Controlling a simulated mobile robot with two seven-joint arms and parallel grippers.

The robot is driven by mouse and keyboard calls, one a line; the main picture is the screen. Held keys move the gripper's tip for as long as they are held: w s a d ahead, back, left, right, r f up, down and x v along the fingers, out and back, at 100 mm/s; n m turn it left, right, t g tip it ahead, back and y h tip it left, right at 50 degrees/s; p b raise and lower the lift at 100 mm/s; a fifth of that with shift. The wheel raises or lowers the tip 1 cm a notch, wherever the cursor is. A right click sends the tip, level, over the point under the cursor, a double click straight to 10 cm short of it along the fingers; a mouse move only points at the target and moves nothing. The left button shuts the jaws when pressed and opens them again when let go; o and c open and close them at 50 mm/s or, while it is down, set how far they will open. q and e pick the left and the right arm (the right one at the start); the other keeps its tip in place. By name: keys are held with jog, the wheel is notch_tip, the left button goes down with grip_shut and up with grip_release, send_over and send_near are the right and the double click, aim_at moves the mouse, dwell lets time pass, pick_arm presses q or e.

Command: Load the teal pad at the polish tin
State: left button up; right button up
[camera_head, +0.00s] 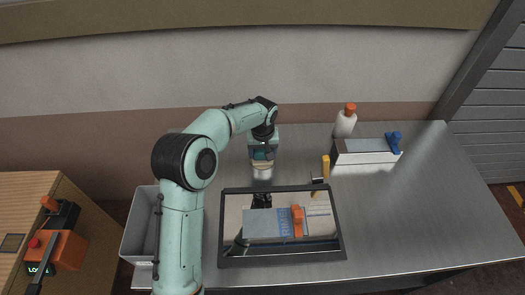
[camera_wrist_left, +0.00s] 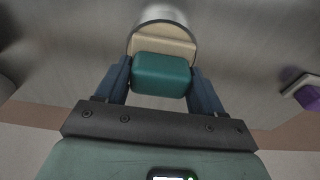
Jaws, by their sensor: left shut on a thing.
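My left gripper (camera_head: 263,153) is shut on the teal pad (camera_wrist_left: 162,74), which sits between its two dark blue fingers in the left wrist view. The polish tin (camera_wrist_left: 163,14) is a round metal tin with a cream filling, directly beyond the pad. In the head view the tin (camera_head: 262,174) stands on the metal table just below the gripper, and the pad (camera_head: 262,156) shows at the jaws above it. The pad overlaps the tin's opening in the wrist view; I cannot tell whether it touches the cream. My right gripper is not in view.
A white bottle (camera_head: 345,124), a white box (camera_head: 366,157) with a blue-handled tool (camera_head: 394,142) and a yellow tool (camera_head: 325,166) stand right. A grey bin (camera_head: 137,232) is left. The table's right side is clear.

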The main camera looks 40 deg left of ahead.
aim_at(262, 151)
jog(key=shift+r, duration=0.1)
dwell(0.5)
pick_arm(q)
jog(key=shift+r+p, duration=2)
jog(key=shift+r, duration=1.5)
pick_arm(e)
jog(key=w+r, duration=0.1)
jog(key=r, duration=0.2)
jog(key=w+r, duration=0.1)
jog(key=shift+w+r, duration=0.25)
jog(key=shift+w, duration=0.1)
pick_arm(q)
jog(key=shift+f, duration=0.1)
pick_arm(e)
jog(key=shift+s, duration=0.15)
